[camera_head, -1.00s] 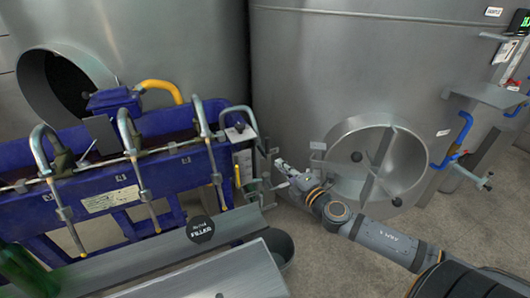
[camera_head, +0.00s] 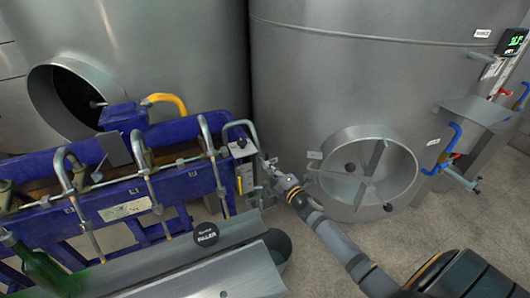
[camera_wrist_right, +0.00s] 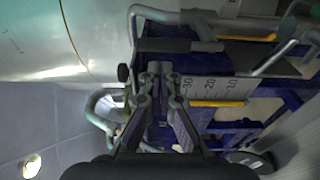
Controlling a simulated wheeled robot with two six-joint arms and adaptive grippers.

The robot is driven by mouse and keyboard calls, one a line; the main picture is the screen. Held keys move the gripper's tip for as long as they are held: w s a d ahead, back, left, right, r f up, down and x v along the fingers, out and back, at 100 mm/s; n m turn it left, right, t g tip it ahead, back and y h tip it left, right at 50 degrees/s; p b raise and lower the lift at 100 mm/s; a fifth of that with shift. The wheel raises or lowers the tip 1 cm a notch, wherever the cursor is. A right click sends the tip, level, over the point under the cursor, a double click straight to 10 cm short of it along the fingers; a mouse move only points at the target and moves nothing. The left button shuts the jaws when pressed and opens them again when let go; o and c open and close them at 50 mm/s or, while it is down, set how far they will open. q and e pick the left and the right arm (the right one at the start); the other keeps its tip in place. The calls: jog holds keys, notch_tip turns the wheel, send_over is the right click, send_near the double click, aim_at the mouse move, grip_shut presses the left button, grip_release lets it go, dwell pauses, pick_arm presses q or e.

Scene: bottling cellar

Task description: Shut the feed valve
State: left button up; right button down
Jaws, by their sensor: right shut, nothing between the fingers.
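The blue filler (camera_head: 125,190) stands at left, with a scale plate (camera_head: 240,152) and small metal fittings (camera_head: 262,192) at its right end. I cannot make out for certain which fitting is the feed valve. My right gripper (camera_head: 268,166) is at that end, close beside the fittings; contact is unclear. In the right wrist view the right gripper (camera_wrist_right: 163,72) is shut with nothing between its fingers, and the numbered scale plate (camera_wrist_right: 212,88) lies just right of them. A dark round knob (camera_wrist_right: 123,72) shows left of the fingers. My left gripper is not in view.
A large steel tank (camera_head: 320,85) with a round opening stands behind my right arm. Blue-handled valves (camera_head: 450,145) are at its right side. A grey channel (camera_head: 190,255) and a green bottle (camera_head: 40,268) are in front. The floor at right is clear.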

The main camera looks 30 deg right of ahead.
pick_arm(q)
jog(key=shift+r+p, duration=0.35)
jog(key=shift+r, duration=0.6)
pick_arm(e)
jog(key=w, duration=0.3)
jog(key=shift+a+f, duration=0.1)
jog(key=shift+a, duration=0.1)
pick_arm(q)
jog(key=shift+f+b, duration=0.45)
pick_arm(e)
jog(key=shift+d+m, duration=0.4)
jog(key=shift+m, duration=0.3)
pick_arm(q)
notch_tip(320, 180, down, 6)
jog(key=b, duration=0.5)
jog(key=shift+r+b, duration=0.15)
jog(key=shift+b, duration=0.2)
pick_arm(e)
jog(key=d+f+m+t+h, duration=0.1)
jog(key=d+f+m, duration=0.3)
jog(key=m, duration=1.3)
jog(key=d+h, duration=0.1)
jog(key=d, duration=0.2)
jog(key=shift+s+d+t+h, duration=0.2)
jog(key=shift+s+t+h, duration=0.05)
jog(key=shift+t+h, duration=0.05)
jog(key=shift+f, duration=0.2)
jog(key=shift+s+f, duration=0.1)
jog(key=shift+f, duration=0.05)
